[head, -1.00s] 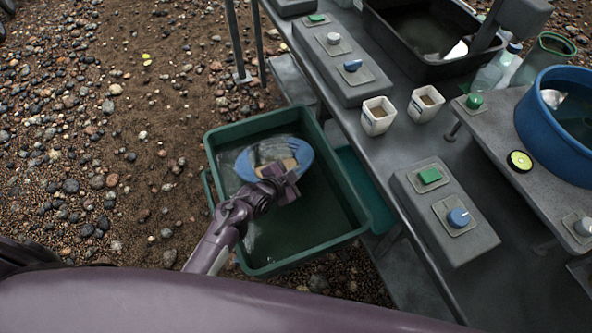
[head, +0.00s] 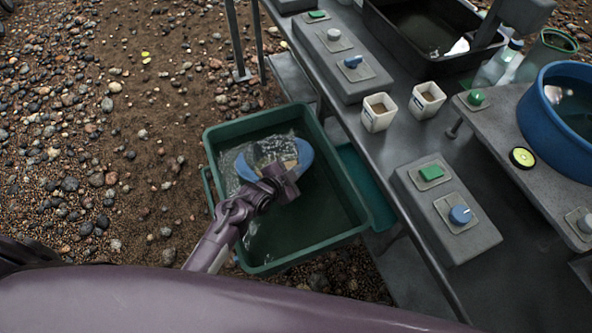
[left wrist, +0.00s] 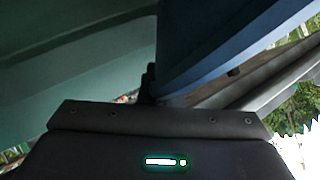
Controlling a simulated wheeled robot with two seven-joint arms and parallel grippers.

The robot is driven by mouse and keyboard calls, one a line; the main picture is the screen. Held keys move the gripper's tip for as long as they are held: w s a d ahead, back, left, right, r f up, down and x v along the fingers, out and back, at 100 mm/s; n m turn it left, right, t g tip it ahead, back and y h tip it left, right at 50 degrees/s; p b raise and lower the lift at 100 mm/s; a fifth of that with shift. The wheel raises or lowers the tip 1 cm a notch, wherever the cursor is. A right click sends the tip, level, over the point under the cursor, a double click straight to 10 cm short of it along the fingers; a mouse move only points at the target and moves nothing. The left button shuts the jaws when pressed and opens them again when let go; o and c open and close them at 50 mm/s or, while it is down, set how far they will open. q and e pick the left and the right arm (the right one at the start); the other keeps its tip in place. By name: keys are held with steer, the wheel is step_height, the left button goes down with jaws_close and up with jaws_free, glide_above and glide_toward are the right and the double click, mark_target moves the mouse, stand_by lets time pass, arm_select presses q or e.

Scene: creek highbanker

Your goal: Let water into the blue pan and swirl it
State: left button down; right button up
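The blue pan (head: 305,153) is in the green tub (head: 221,133) of water, near its far end. Pale brown material shows inside the pan, and foamy water covers its left part. My left gripper (head: 281,180) is at the pan's near rim and appears shut on it; its fingertips are partly hidden. In the left wrist view the pan's blue wall (left wrist: 215,45) rises right at the dark finger, with the green tub wall (left wrist: 70,60) to the left. My right gripper is out of view.
A grey metal table right of the tub carries control boxes with a green button (head: 431,172) and a blue knob (head: 460,214). Gravel ground lies left.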

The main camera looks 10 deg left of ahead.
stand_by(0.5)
